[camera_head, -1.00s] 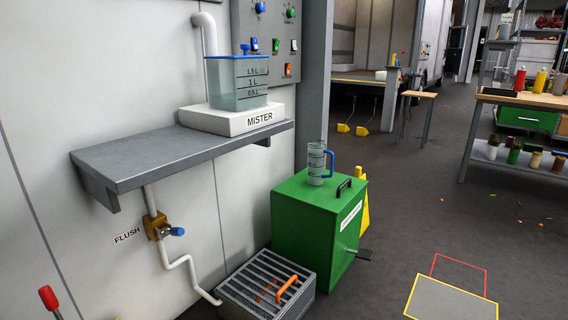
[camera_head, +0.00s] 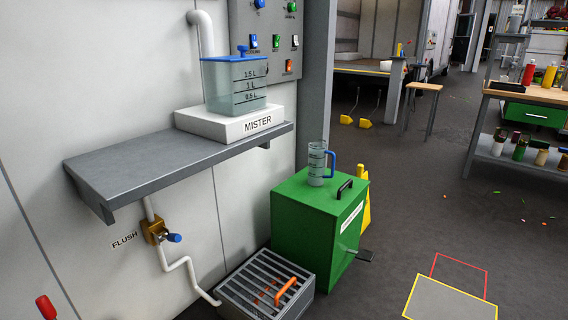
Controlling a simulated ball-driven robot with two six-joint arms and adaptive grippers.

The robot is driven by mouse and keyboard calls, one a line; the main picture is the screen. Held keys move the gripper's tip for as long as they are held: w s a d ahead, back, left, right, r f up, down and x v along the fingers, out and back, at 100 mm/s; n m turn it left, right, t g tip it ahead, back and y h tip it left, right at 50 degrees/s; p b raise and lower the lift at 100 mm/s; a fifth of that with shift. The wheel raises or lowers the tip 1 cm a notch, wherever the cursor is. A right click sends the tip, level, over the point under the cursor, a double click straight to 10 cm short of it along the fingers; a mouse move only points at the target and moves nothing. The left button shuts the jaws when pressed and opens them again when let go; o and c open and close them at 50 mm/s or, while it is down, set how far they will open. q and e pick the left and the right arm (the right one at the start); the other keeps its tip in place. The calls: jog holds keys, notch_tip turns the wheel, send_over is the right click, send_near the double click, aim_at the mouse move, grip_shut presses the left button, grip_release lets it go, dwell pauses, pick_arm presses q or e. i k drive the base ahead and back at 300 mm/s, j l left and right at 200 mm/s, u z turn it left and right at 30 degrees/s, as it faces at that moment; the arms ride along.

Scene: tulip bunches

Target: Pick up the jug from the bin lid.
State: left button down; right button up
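The jug (camera_head: 316,166) is clear with dark markings and a blue handle on its right side. It stands upright on the green lid (camera_head: 296,198) of the bin (camera_head: 305,238), toward the back, left of the lid's black handle (camera_head: 345,188). Neither of my grippers shows in the head view.
A grey shelf (camera_head: 150,169) juts from the wall left of the bin, carrying the mister tank (camera_head: 235,88) on a white base. A grey slatted grate box (camera_head: 250,297) with an orange handle stands in front of the bin.

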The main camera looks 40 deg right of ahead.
aim_at(317, 151)
jog(key=i+l+u, duration=0.1)
jog(key=l+u, duration=0.2)
jog(key=l, duration=0.7)
jog(key=l+u, duration=0.3)
jog(key=l, duration=0.7)
